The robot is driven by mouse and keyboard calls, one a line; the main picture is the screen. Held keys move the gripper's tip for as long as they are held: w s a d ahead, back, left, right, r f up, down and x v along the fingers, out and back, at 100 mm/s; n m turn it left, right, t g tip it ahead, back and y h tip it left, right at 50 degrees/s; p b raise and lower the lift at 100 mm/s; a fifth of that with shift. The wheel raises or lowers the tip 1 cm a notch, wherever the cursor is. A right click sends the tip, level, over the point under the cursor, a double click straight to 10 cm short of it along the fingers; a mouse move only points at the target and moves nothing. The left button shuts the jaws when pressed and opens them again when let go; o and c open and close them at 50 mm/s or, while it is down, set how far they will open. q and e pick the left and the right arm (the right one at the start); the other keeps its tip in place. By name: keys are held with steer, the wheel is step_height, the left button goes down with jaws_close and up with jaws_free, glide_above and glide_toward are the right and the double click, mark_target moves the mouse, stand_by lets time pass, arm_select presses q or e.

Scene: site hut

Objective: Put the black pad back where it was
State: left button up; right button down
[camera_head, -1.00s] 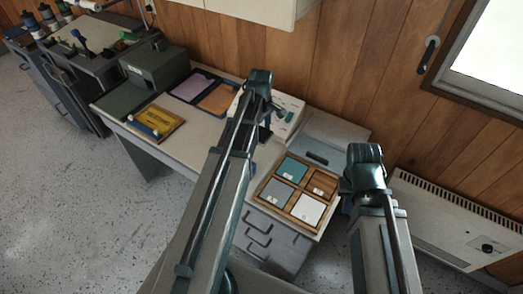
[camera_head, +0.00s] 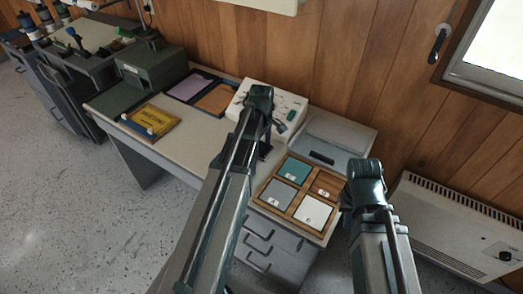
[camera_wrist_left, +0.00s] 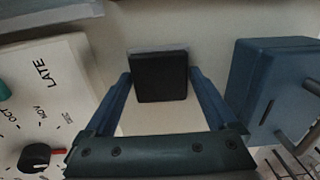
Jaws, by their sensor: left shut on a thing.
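A black square pad (camera_wrist_left: 160,77) is held between the two blue fingers of my left gripper (camera_wrist_left: 160,90). A pale grey edge shows along its far side. In the head view my left gripper (camera_head: 265,148) is mostly hidden behind its own arm, over the desk between the white dial panel and the wooden tray. The wooden tray (camera_head: 262,197) has a teal pad (camera_head: 292,170), a grey pad (camera_head: 283,193) and a white pad (camera_head: 314,211) in it. Its far-right compartment (camera_head: 326,183) shows bare wood. My right arm stands right of the tray; its gripper's fingers are not clearly seen.
The white dial panel (camera_head: 289,102) stands behind my left arm. A grey box (camera_head: 335,137) is behind the tray. In the left wrist view a blue box (camera_wrist_left: 262,85) is close on the right. A yellow item (camera_head: 153,121) lies on the desk's left part.

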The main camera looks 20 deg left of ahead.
mark_target(262, 148)
arm_select(q)
steer(key=shift+r, duration=0.1)
steer(key=o, duration=1.2)
steer(key=shift+o, duration=0.2)
step_height(262, 148, up, 12)
steer(key=p, duration=1.2)
steer(key=s+d+m, duration=0.8)
steer(key=d+m, duration=0.2)
steer(key=d, duration=0.1)
steer(key=s+d+m+y, duration=0.1)
steer(key=s+d+m, duration=0.7)
steer(key=d+m, duration=0.2)
steer(key=shift+s+d, duration=0.25)
steer(key=shift+d, duration=0.6)
